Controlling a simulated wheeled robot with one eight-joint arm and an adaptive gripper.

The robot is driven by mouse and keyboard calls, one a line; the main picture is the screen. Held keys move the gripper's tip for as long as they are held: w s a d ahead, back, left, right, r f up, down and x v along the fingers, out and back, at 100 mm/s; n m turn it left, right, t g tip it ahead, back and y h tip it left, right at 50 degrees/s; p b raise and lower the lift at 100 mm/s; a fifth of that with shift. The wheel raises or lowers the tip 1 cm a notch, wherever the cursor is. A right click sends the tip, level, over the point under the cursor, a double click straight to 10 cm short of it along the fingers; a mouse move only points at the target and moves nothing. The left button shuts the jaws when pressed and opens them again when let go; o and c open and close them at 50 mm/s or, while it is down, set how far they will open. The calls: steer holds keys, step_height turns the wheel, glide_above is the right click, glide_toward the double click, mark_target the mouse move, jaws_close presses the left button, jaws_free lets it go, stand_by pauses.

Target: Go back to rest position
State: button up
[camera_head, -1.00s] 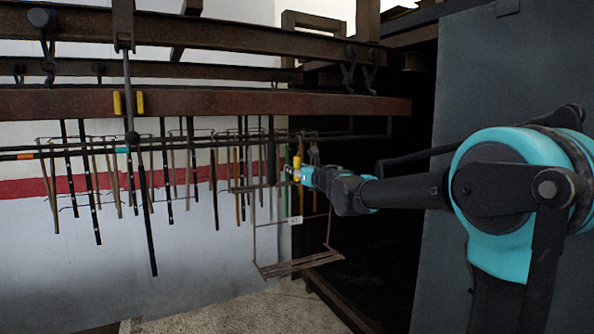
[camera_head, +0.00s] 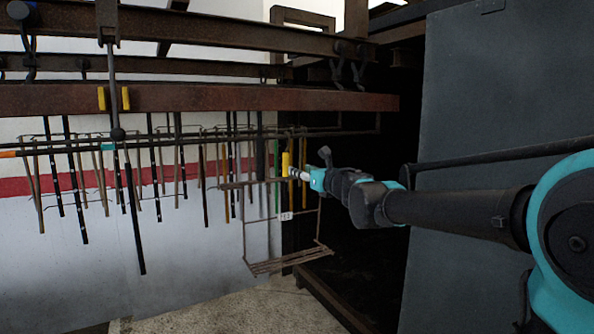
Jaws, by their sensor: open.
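My arm comes in from the right edge and reaches left across the dark opening. My gripper (camera_head: 295,173) is at its far end, small in the picture, beside a yellow piece (camera_head: 286,163) at the right end of the hanging rods. I cannot tell whether it touches that piece. The gripper is open, and I see nothing held in it. Its fingertips are too small to make out clearly.
A rusty beam (camera_head: 200,98) crosses the view above many hanging rods (camera_head: 133,210). A wire shelf (camera_head: 285,262) hangs below my gripper. A grey panel (camera_head: 480,100) stands behind my arm at right. Bare floor (camera_head: 210,307) shows at the bottom.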

steer(key=s+d+f+m+h, duration=0.2)
steer(key=d+f+m+h, duration=0.4)
steer(key=d+f+m, duration=0.5)
steer(key=s+d+f+m+h, duration=0.3)
steer(key=d+f+m+h, duration=0.35)
steer(key=d+m, duration=0.7)
steer(key=s+d+f+m+g, duration=0.2)
steer(key=s+f+m+g, duration=0.1)
steer(key=s+f+m, duration=0.3)
steer(key=s+d+f+m+g, duration=0.2)
steer(key=s+f+m, duration=0.2)
steer(key=f, duration=0.3)
steer(key=s+a+f+m+g+y, duration=0.1)
steer(key=s+a+f+m+g, duration=0.1)
steer(key=s+f, duration=0.4)
steer(key=s+a+f+m+g+y, duration=0.1)
steer(key=s+a+f+m+g, duration=0.2)
steer(key=s+f+m, duration=0.3)
steer(key=s+f, duration=0.1)
steer(key=s, duration=0.2)
steer(key=shift+g, duration=0.4)
steer(key=shift+d+y, duration=0.1)
steer(key=shift+y, duration=0.15)
